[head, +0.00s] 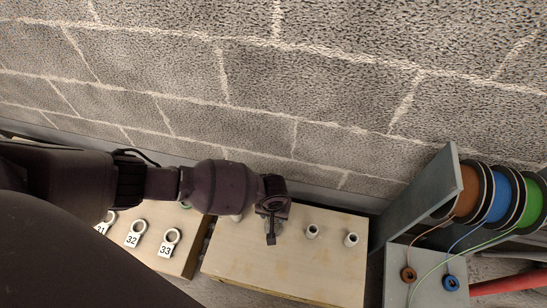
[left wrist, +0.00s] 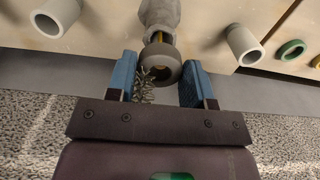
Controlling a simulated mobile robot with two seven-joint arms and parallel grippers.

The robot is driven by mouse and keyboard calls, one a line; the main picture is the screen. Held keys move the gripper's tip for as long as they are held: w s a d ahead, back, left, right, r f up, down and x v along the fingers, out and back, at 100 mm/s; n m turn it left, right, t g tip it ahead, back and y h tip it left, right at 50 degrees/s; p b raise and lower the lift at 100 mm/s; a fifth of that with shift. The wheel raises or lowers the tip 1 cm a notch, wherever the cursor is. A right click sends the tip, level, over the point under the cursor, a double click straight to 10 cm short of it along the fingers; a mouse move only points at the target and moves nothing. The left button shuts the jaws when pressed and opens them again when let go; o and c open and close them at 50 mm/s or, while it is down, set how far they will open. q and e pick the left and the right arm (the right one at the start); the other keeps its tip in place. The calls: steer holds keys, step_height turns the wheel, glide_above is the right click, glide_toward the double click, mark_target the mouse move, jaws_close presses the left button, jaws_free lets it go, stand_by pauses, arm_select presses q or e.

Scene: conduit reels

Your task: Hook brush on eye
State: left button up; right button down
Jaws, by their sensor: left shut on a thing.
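My left gripper (head: 272,222) is at the wooden box's left part in the head view. In the left wrist view its blue fingers (left wrist: 157,80) are shut on the brush (left wrist: 162,65), a dark grey round collar with wiry, twisted bristles trailing towards the palm. The collar lies in front of the mouth of a pale grey conduit stub (left wrist: 160,14). A small yellow piece shows between stub and collar; I cannot tell whether it is the eye or whether it touches the brush. The arm hides this spot in the head view. My right gripper is not in view.
Two more conduit stubs (head: 312,231) (head: 351,239) stand on the wooden box (head: 285,270). Numbered ring tags (head: 170,242) lie on another box at left. Orange, blue and green reels (head: 498,195) stand at right. A block wall (head: 300,90) runs behind.

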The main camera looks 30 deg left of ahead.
arm_select(q)
steer(key=shift+f+b, duration=0.3)
steer(key=shift+f, duration=0.4)
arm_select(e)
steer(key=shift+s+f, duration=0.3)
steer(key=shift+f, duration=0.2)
